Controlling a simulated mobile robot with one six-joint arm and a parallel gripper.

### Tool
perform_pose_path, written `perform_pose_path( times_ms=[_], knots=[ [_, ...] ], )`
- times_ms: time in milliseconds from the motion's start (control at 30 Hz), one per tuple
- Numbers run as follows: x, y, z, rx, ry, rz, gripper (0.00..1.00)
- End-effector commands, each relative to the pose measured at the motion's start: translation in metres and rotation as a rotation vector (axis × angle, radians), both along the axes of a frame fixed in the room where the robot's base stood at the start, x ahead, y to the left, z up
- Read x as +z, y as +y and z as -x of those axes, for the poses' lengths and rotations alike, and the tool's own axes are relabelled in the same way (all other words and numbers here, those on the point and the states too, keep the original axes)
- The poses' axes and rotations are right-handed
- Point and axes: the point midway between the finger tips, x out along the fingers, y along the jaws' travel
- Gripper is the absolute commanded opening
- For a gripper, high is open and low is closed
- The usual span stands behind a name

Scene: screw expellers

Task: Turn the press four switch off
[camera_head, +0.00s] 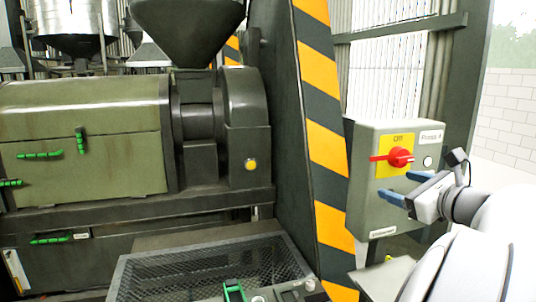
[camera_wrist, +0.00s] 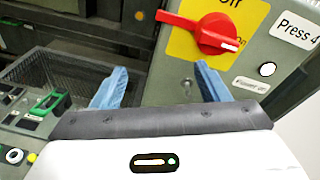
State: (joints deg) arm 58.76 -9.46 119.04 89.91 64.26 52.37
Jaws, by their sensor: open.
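The press four switch is a red rotary handle (camera_head: 397,157) on a yellow plate (camera_head: 383,169), mounted on a grey-green box (camera_head: 372,207) labelled Press 4. In the head view the handle lies about horizontal. In the wrist view the red handle (camera_wrist: 200,33) is at the top, beyond the fingertips, its white-marked end to the right and slightly low. My gripper (camera_head: 391,187) has blue fingers and is just below the handle, in front of the box. In the wrist view my gripper (camera_wrist: 160,80) is open and empty, apart from the handle.
A yellow-and-black striped post (camera_head: 325,150) stands left of the box. The green press (camera_head: 85,140) fills the left. A mesh basket (camera_head: 200,272) lies below, with a green-handled part (camera_head: 234,290) before it. A round white indicator (camera_head: 427,161) sits right of the handle.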

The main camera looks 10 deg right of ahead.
Motion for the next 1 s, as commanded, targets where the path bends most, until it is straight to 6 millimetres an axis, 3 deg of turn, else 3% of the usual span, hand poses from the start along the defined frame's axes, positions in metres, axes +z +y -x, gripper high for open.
perform_pose_path(
  times_ms=[33,100,200,333,700,1000],
  knots=[
    [0.010,-0.021,0.006,-0.054,-0.043,-0.053,0.68],
    [0.023,-0.038,0.013,-0.100,-0.092,-0.109,0.68],
    [0.032,-0.051,0.016,-0.133,-0.130,-0.153,0.68],
    [0.035,-0.054,0.005,-0.137,-0.142,-0.165,0.68],
    [0.034,-0.053,-0.051,-0.135,-0.138,-0.162,0.68],
    [0.034,-0.053,-0.060,-0.137,-0.138,-0.160,0.68]
  ],
)
